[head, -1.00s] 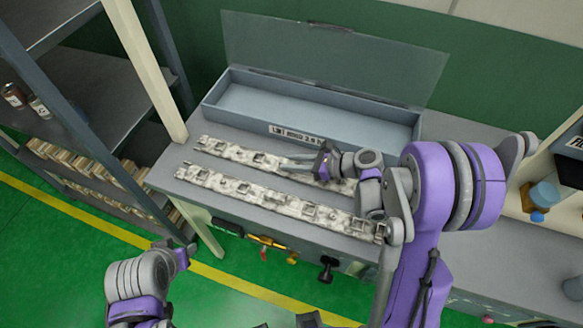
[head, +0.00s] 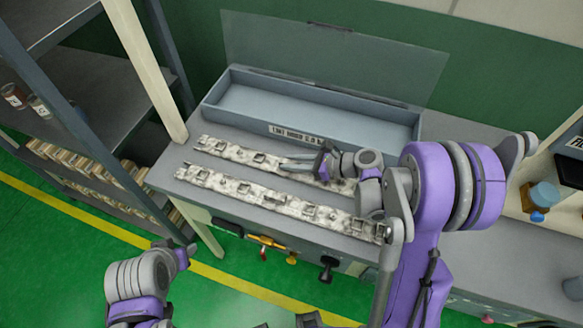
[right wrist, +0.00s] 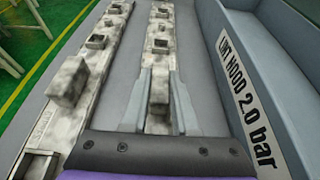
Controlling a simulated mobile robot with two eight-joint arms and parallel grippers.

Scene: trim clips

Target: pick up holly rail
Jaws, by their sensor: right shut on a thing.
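Two long pale, mottled rails with small square clips lie side by side on the grey bench. My right gripper (head: 287,164) reaches in from the right, low over the far rail (head: 232,151). In the right wrist view its fingers (right wrist: 160,82) stand on both sides of that rail (right wrist: 160,43), shut on it. The rail appears to lie flat on the bench still. The near rail (head: 263,195) lies free beside it and also shows at left in the wrist view (right wrist: 86,83).
A grey open tray (head: 213,108) with a clear raised lid (head: 330,50) stands behind the rails, labelled "LINT HOOD 2.0 bar". A shelf rack (head: 165,70) stands left. Valves (head: 268,243) sit on the bench front.

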